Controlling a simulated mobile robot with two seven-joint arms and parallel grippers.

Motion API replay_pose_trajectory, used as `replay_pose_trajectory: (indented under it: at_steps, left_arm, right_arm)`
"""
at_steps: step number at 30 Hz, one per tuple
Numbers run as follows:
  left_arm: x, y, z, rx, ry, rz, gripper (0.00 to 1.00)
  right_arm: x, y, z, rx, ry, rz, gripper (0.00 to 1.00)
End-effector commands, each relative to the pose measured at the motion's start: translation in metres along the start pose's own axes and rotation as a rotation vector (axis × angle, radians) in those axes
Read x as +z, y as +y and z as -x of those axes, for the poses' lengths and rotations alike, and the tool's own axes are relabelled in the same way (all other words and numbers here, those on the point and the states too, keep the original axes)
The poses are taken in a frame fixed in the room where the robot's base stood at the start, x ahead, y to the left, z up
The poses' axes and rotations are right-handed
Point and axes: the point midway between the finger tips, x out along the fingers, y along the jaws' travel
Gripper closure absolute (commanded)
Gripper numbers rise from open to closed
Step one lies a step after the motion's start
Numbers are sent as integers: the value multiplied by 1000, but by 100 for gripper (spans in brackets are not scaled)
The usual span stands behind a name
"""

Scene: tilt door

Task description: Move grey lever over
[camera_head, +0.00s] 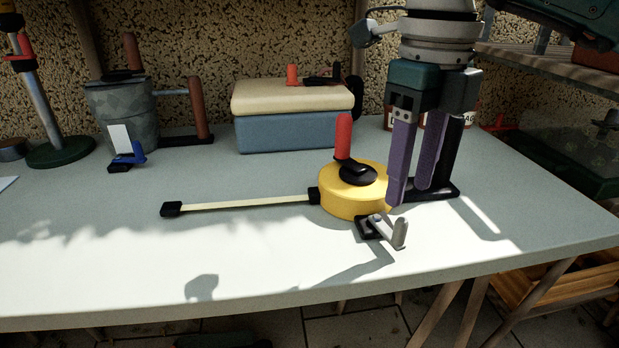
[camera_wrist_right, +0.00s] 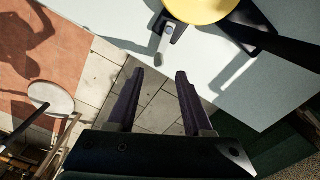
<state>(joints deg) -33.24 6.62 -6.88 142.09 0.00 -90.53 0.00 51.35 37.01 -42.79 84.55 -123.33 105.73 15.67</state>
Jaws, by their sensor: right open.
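The grey lever (camera_head: 400,234) is a short bar on a small black base (camera_head: 368,228), in front of a yellow round housing (camera_head: 345,203). It sticks out toward the right and front. In the right wrist view the grey lever (camera_wrist_right: 162,47) lies just beyond my fingertips, between their lines. My right gripper (camera_head: 410,194) points down with two purple fingers, open and empty. In the head view it is above and slightly right of the lever, partly covering the housing's right side. The wrist view shows the open fingers (camera_wrist_right: 160,75) apart from the lever. My left gripper is not in view.
The housing carries a red upright handle (camera_head: 343,136) and a pale strip (camera_head: 250,204) running left to a black end. A blue box with a cream lid (camera_head: 293,97) and a grey bucket (camera_head: 122,115) stand behind. The table's front is clear.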

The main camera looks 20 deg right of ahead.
Motion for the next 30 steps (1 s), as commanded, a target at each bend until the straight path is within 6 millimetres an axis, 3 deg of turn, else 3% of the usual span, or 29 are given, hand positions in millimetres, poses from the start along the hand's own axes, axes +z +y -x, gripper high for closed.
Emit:
replay_pose_trajectory:
  at_steps: [3,9,21,30]
  left_arm:
    - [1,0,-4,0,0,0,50]
    - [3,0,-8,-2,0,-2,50]
    - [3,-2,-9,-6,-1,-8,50]
    - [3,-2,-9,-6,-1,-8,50]
  right_arm:
    - [-1,1,-26,3,5,-1,50]
    - [0,1,-56,4,1,0,50]
    - [0,1,-66,3,-1,0,50]
    - [0,1,-65,3,-2,0,82]
